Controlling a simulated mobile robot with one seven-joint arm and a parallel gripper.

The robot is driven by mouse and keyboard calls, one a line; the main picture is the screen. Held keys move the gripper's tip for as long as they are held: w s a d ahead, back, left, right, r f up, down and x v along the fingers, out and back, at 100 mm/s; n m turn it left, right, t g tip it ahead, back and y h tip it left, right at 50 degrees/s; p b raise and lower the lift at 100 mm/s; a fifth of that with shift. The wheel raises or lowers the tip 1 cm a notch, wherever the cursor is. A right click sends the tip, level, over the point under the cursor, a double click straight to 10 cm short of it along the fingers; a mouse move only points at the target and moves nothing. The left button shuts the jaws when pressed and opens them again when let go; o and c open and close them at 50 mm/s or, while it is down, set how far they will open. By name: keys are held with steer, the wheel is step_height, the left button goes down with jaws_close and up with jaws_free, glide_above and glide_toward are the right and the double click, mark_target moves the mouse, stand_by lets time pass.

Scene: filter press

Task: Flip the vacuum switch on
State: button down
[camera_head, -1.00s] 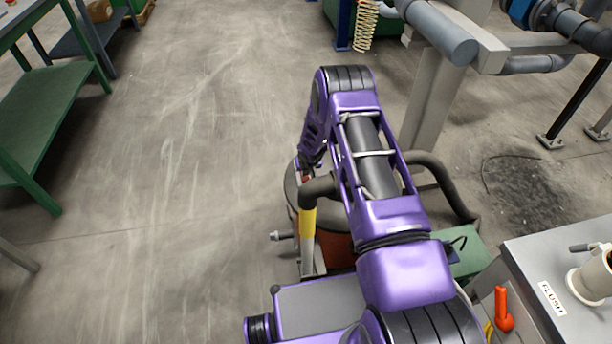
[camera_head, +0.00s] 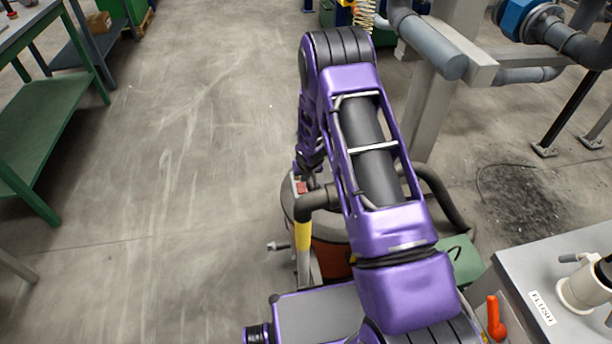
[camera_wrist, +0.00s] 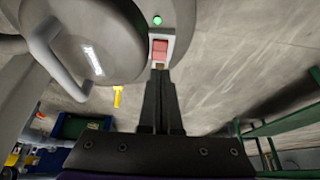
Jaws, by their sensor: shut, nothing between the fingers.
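The vacuum switch is a red rocker (camera_wrist: 159,48) in a pale frame on the round grey vacuum body (camera_wrist: 100,40). A green lamp (camera_wrist: 157,20) glows just beyond it in the wrist view. My gripper (camera_wrist: 160,72) is shut and empty, its black fingertips right at the near edge of the switch frame. I cannot tell whether they touch the rocker. In the head view the red switch (camera_head: 301,187) shows small beside my arm, above the vacuum's dark hose and yellow cuff (camera_head: 303,235). My fingertips are mostly hidden there.
A bent grey handle tube (camera_wrist: 50,55) stands left of the switch in the wrist view. A grey bench with a FLUSH label (camera_head: 542,307) and an orange handle (camera_head: 495,318) is at lower right. A green table (camera_head: 45,130) is at left. Open floor lies between.

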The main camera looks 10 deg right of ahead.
steer(key=shift+s+r, duration=0.85)
steer(key=shift+s, duration=0.05)
